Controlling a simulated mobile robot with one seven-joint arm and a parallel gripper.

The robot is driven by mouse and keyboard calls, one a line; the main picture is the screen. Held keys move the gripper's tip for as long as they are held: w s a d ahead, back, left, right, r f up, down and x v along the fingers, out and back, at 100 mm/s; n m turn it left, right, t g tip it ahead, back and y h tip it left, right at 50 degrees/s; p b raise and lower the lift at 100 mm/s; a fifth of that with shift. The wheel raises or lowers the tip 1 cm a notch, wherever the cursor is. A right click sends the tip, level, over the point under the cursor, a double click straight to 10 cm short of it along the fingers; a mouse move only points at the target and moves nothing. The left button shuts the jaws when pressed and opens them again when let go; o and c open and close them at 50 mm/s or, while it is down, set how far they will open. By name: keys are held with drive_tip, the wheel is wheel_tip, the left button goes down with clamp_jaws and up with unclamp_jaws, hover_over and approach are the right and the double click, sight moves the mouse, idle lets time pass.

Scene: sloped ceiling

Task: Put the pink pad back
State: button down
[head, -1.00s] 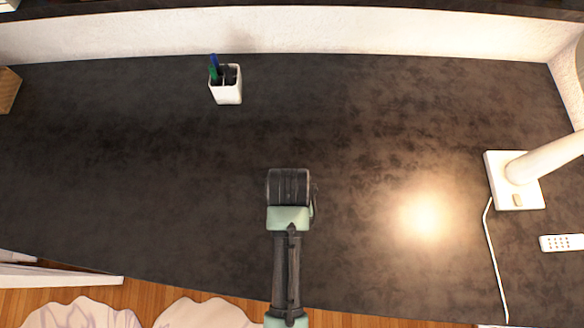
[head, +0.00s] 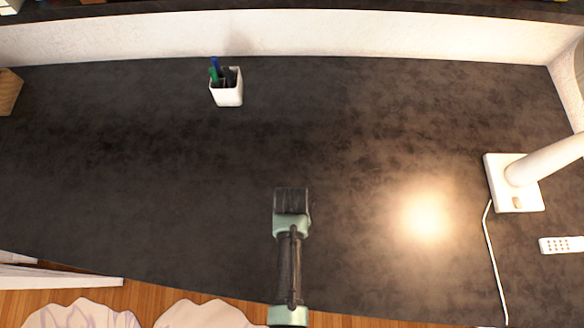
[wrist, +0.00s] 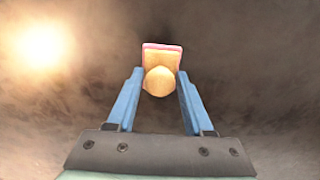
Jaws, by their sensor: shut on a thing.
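In the wrist view, the pink pad (wrist: 162,48) shows beyond my fingertips as a small block with a pink far edge and a tan-orange face. A round tan knob-like part (wrist: 159,80) in front of it sits between the two blue fingers. My gripper (wrist: 159,76) is shut on this piece. In the head view, my gripper (head: 291,200) is over the near middle of the dark desk. There its own wrist hides the fingers and the pad.
A white pen cup (head: 228,92) with pens stands at the back left of the dark desk (head: 380,130). The desk's middle is clear.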

drive_tip(key=shift+f, duration=0.15)
drive_tip(key=shift+c, duration=1.4)
unclamp_jaws()
